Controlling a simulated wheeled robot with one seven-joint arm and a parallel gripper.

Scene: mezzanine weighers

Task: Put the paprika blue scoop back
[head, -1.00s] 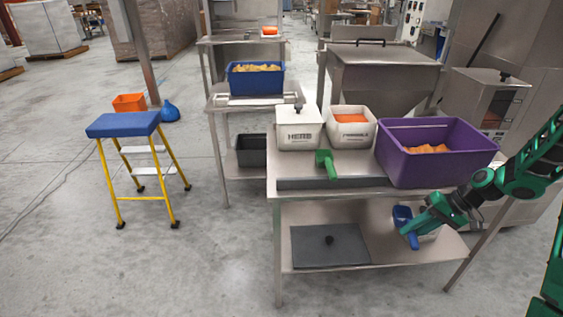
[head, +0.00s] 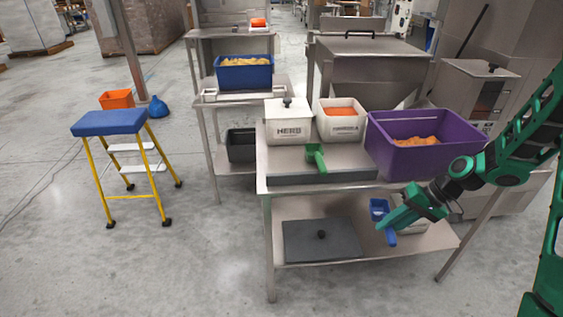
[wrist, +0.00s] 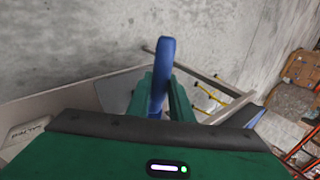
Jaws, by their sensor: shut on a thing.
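The blue scoop (head: 379,208) is at my gripper (head: 390,222), over the right part of the lower shelf of the steel table. The gripper is shut on its handle; in the wrist view the blue handle (wrist: 164,62) stands between the green fingers (wrist: 160,98). I cannot tell whether the scoop touches the shelf. The white paprika tub (head: 341,129) stands open on the table top, with orange powder (head: 341,111) in it. Its label is partly readable.
A lidded white herb tub (head: 288,128), a green scoop (head: 316,157) and a purple crate (head: 420,158) stand on the table top (head: 285,175). A grey lid (head: 320,245) lies on the lower shelf (head: 300,208). A pale container (head: 415,228) is partly hidden behind my gripper. A blue-topped step stool (head: 108,123) stands left.

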